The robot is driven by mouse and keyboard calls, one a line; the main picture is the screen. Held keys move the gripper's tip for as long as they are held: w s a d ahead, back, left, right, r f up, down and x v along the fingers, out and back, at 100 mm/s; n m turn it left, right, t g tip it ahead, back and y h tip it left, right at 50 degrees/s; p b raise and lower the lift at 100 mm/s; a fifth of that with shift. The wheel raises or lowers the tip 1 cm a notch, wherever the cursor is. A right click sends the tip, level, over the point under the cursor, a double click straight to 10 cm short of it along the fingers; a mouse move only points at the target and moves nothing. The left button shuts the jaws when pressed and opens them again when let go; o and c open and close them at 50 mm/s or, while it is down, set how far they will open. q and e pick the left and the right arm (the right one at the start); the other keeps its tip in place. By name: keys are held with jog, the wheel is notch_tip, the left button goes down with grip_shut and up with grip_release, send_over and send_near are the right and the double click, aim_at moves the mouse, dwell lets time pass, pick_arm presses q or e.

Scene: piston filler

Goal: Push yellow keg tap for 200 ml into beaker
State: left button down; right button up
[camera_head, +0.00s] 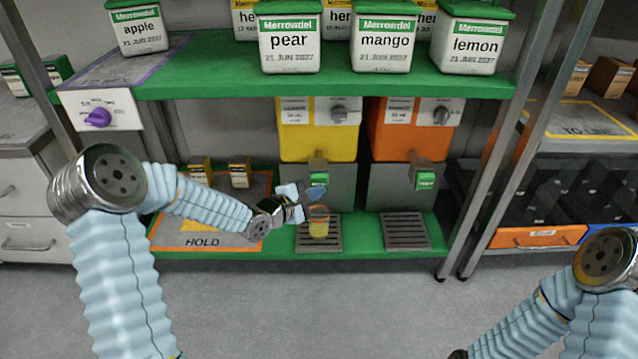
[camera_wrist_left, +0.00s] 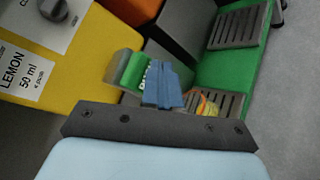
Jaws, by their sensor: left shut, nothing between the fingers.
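The yellow keg (camera_head: 318,142) stands on the lower green shelf; its label reads LEMON, 50 ml in the left wrist view (camera_wrist_left: 82,75). Its tap has a green push paddle (camera_head: 318,180), also in the left wrist view (camera_wrist_left: 132,75). My left gripper (camera_head: 312,192) is shut and empty, its blue fingertips (camera_wrist_left: 163,84) at the paddle; whether they touch it I cannot tell. The clear beaker (camera_head: 319,226) stands below the tap on the drip grate, yellow liquid in its lower part. The fingers partly hide it in the left wrist view (camera_wrist_left: 207,107). My right gripper is out of view.
An orange keg (camera_head: 412,145) with a similar tap and an empty drip grate (camera_head: 406,232) stands to the right. An orange-edged HOLD mat (camera_head: 205,241) with small boxes lies left. Labelled tubs, including pear (camera_head: 290,45), stand on the upper green shelf (camera_head: 230,75).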

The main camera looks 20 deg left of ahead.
pick_arm(q)
jog(key=shift+w+a, duration=0.25)
jog(key=shift+w, duration=0.5)
dwell(0.8)
jog(key=shift+s, duration=0.1)
jog(key=shift+s+d+p, duration=0.15)
jog(key=shift+s+d, duration=0.05)
jog(key=shift+s, duration=0.3)
jog(key=shift+s+d+p, duration=0.15)
jog(key=shift+s, duration=0.35)
jog(key=shift+s+d, duration=0.2)
jog(key=shift+s, duration=0.6)
jog(key=shift+s+d, duration=0.25)
jog(key=shift+s, duration=0.55)
jog(key=shift+s+d, duration=0.2)
jog(key=shift+s, duration=0.6)
dwell(1.6)
